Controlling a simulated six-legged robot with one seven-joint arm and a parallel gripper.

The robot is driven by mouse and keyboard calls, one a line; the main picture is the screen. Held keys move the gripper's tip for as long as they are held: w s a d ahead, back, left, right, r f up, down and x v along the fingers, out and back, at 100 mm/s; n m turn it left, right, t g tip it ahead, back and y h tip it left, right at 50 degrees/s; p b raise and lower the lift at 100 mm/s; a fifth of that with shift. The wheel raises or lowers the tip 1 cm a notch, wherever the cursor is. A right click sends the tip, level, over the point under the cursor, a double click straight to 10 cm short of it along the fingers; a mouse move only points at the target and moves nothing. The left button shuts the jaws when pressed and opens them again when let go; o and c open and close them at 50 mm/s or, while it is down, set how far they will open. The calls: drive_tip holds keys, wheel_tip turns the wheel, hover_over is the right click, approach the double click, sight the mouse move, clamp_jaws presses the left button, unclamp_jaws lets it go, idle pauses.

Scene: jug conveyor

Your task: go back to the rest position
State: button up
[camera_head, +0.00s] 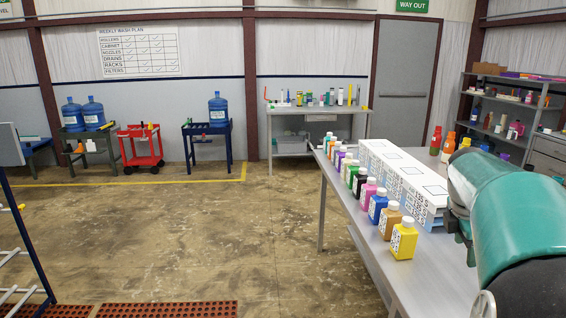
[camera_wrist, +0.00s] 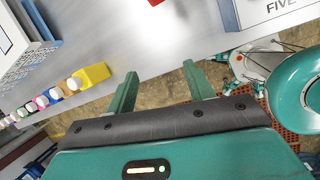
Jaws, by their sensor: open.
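My gripper (camera_wrist: 162,82) shows in the wrist view with its two teal fingers spread apart and nothing between them. The fingers point over the edge of the grey metal table (camera_wrist: 150,45), with the floor showing below the edge. My teal arm fills the right side of the head view, over the table's near right end; the fingertips cannot be made out there. A yellow bottle (camera_head: 404,240) stands at the near end of a row of coloured bottles on the table (camera_head: 352,203). The yellow bottle (camera_wrist: 92,76) lies to the left of my fingers in the wrist view, apart from them.
A long white box (camera_head: 400,172) stands behind the bottle row. A box marked FIVE (camera_wrist: 278,10) is at the wrist view's upper right. Orange bottles (camera_head: 448,145) stand further back. A red cart (camera_head: 140,147) and blue jugs (camera_head: 218,108) are along the far wall. The middle floor is clear.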

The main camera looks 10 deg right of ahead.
drive_tip(key=s+a+m+t+y, duration=0.1)
drive_tip(key=s+a+m, duration=0.15)
drive_tip(key=a, duration=0.65)
drive_tip(key=s+a+f+m+t, duration=0.1)
drive_tip(key=a+m+t, duration=0.15)
drive_tip(key=a, duration=0.75)
drive_tip(key=s+a+m+y, duration=0.1)
drive_tip(key=a+m, duration=0.3)
drive_tip(key=a, duration=0.5)
drive_tip(key=s+a+f+m+t+y, duration=0.1)
drive_tip(key=s+a+f+m, duration=0.3)
drive_tip(key=a, duration=0.5)
drive_tip(key=shift+s+f+m+y, duration=0.3)
drive_tip(key=shift+s+f+y, duration=0.1)
drive_tip(key=shift+s, duration=0.65)
drive_tip(key=shift+r+t, duration=0.1)
drive_tip(key=shift+t, duration=0.15)
drive_tip(key=c, duration=0.4)
drive_tip(key=shift+o, duration=0.2)
drive_tip(key=shift+d, duration=0.1)
drive_tip(key=shift+d, duration=0.1)
